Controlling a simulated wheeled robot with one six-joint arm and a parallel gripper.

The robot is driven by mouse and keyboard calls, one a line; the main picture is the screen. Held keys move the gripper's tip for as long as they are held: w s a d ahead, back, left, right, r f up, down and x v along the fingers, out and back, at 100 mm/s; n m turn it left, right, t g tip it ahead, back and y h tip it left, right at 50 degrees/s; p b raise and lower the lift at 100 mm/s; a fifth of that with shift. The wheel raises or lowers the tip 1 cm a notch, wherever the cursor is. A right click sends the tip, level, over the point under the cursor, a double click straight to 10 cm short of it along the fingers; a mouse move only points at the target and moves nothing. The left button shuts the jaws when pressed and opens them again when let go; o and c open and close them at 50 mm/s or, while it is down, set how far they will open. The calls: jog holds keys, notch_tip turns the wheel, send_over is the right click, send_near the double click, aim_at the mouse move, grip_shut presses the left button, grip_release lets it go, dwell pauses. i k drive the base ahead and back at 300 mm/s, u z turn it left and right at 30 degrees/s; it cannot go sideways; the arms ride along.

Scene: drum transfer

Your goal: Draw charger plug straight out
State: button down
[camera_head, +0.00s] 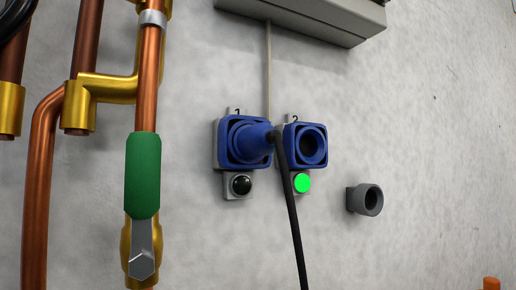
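A blue charger plug (255,140) sits in the left blue wall socket (228,158) and sticks out from the wall toward the right. A thick black cable (292,215) leaves its outer end and hangs down past the bottom of the view. The right blue socket (318,131) is empty, with its dark round opening showing. Below the left socket is a dark round lamp or button (241,185); below the right one a round green light (302,183) is lit. My gripper does not show in this view.
Copper pipes (41,190) with brass fittings (103,82) and a green-handled valve (143,175) stand at the left. A grey box (310,18) is above the sockets. A grey round holder (369,200) is on the wall at the right. The wall beyond it is mostly clear.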

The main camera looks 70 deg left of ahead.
aim_at(250, 142)
jog(key=z, duration=0.9)
jog(key=k, duration=0.7)
jog(key=u, duration=1.3)
